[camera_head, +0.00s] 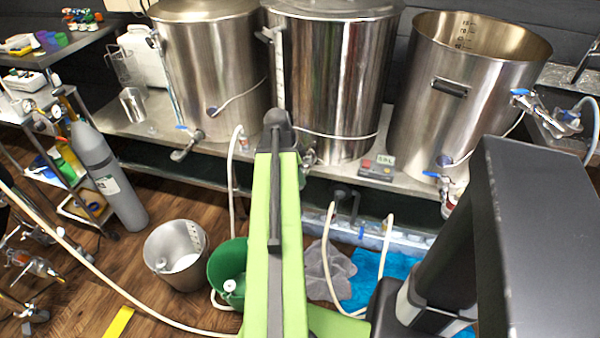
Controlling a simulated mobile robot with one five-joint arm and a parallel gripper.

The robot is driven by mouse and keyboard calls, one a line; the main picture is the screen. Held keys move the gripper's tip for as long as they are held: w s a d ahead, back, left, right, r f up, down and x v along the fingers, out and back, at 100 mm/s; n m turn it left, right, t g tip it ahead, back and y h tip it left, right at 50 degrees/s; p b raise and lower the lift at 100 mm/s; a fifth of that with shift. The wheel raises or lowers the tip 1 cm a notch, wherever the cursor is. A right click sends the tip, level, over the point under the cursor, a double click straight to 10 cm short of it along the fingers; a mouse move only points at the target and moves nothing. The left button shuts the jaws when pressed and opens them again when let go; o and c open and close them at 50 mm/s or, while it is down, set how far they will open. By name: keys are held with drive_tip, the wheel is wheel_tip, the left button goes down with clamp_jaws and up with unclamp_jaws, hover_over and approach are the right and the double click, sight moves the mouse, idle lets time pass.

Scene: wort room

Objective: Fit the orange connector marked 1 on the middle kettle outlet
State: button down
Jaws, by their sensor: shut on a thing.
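The middle kettle (345,85) is a tall lidded steel vessel on the steel bench. Its outlet (309,158) is low on its front, just right of my arm's far end and partly hidden by it. I cannot make out whether anything is fitted there. My green arm reaches forward and up the middle of the view, its dark far joint in front of this kettle. My gripper does not show; the arm appears to hide it. No orange connector marked 1 can be made out.
The left kettle (215,75) and the open right kettle (460,90) flank the middle one. A small control box (377,167) sits on the bench edge. White hoses loop below. A steel bucket (177,255), green bucket (229,272) and grey cylinder (107,175) stand on the floor.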

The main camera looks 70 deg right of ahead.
drive_tip(key=c, duration=0.9)
unclamp_jaws()
drive_tip(key=shift+o, duration=0.2)
drive_tip(key=shift+r+p, duration=0.55)
drive_tip(key=shift+p, duration=0.1)
drive_tip(key=p+v, duration=1.5)
drive_tip(key=v, duration=0.1)
drive_tip(key=shift+w+a+p, duration=0.15)
drive_tip(key=shift+w+p, duration=0.05)
drive_tip(key=shift+p, duration=0.1)
